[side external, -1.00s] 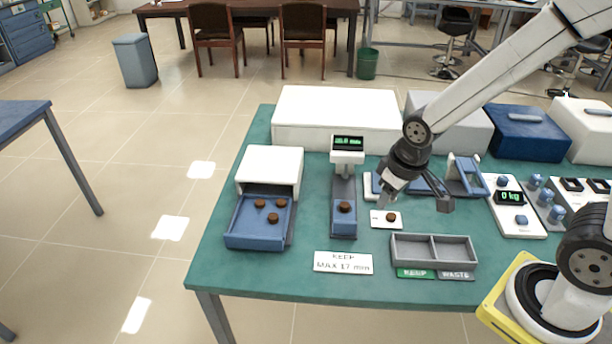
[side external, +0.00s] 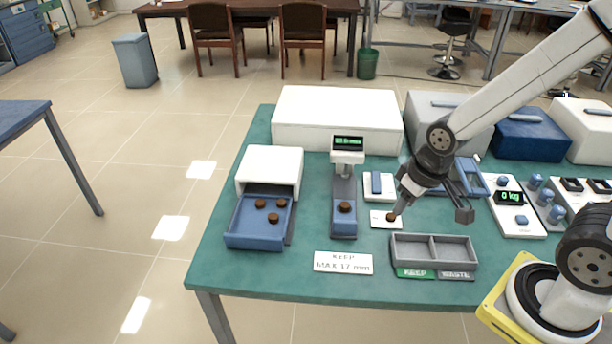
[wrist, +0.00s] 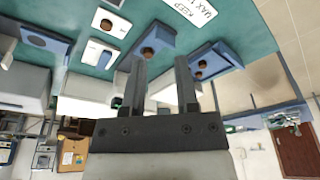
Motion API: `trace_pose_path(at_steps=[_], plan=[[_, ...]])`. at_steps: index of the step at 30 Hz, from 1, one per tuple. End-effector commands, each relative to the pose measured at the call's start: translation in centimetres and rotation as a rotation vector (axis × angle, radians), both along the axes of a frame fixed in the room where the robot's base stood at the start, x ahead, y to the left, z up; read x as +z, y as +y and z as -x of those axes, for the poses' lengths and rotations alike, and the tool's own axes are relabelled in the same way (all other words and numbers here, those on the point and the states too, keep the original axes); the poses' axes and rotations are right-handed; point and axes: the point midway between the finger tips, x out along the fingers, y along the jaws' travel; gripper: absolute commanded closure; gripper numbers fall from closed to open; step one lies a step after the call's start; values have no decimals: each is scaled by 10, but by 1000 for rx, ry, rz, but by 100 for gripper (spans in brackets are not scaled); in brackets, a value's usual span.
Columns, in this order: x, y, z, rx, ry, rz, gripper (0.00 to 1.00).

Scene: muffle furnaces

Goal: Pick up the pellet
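A brown pellet (side external: 390,217) lies on a small white card (side external: 378,222) on the green bench; it also shows in the wrist view (wrist: 107,25). Another pellet (side external: 345,207) sits on the blue gauge (side external: 343,222) with a lit green display. Three more lie in the blue drawer (side external: 245,238) of a white box. My gripper (side external: 430,213) is open and empty. Its left finger appears close to the card pellet in the side view; contact cannot be told. In the wrist view, the gripper (wrist: 159,62) has its two fingers apart with nothing between them.
A grey two-compartment bin (side external: 433,252) stands just in front of my gripper, with green and grey labels. A sign (side external: 343,262) reads KEEP MAX 17 mm. A scale (side external: 515,207) reading 0 kg and knobs stand to the right. Furnace boxes (side external: 337,120) line the back.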

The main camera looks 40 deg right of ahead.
Motion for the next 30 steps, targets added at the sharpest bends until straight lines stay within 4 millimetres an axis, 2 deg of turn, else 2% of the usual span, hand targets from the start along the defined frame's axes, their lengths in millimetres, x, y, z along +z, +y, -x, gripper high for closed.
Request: trace_pose_path(at_steps=[11, 12, 16, 25, 30], plan=[[0, 0, 0, 0, 0, 0, 62], [0, 0, 0, 0, 0, 0, 59], [0, 0, 0, 0, 0, 0, 19], [0, 0, 0, -2, 0, 0, 19], [0, -1, -7, -46, 6, -10, 19]])
